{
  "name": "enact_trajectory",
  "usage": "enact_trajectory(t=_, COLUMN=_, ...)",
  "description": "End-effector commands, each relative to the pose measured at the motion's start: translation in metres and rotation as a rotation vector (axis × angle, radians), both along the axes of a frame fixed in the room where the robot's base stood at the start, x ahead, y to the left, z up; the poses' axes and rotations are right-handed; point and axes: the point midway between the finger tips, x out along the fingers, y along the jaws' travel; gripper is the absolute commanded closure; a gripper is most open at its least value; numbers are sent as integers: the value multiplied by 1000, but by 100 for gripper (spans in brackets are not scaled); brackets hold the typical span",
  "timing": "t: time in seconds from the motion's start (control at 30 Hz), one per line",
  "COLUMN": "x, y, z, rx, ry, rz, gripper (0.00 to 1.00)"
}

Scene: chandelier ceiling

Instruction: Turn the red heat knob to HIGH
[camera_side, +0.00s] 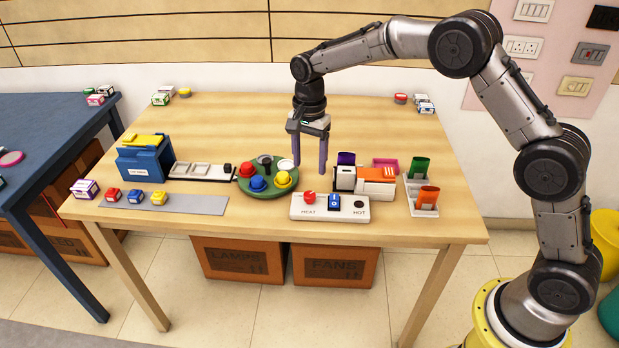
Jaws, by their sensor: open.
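The red heat knob (309,197) sits on the left part of a white panel (345,213) near the table's front edge. A blue switch (334,202) is just right of the knob, and a dark round spot is further right. The knob's pointer direction is too small to tell. My gripper (310,165) points straight down behind the panel, above and beyond the knob. Its two purple fingers are apart with nothing between them.
A green round tray (268,190) with coloured domes stands left of the panel. A white and orange box (375,180) stands behind it, right of my gripper. A holder with green and orange cups (422,195) is further right.

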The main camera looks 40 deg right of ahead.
Motion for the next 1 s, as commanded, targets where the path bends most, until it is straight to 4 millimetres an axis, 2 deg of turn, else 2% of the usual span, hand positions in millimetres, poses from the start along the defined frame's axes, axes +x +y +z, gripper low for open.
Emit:
enact_trajectory(t=0.1, x=0, y=0, z=22, rx=0, ry=-3, rz=0, gripper=33)
enact_trajectory(t=0.3, x=0, y=0, z=43, rx=0, ry=-1, rz=-1, gripper=33)
enact_trajectory(t=0.77, x=0, y=-2, z=51, rx=1, ry=-8, rz=-4, gripper=33)
enact_trajectory(t=0.83, x=1, y=-4, z=67, rx=4, ry=-39, rz=-7, gripper=33)
enact_trajectory(t=0.9, x=-2, y=-7, z=93, rx=8, ry=-86, rz=-13, gripper=33)
enact_trajectory(t=1.0, x=-22, y=-14, z=135, rx=14, ry=-148, rz=-24, gripper=33)
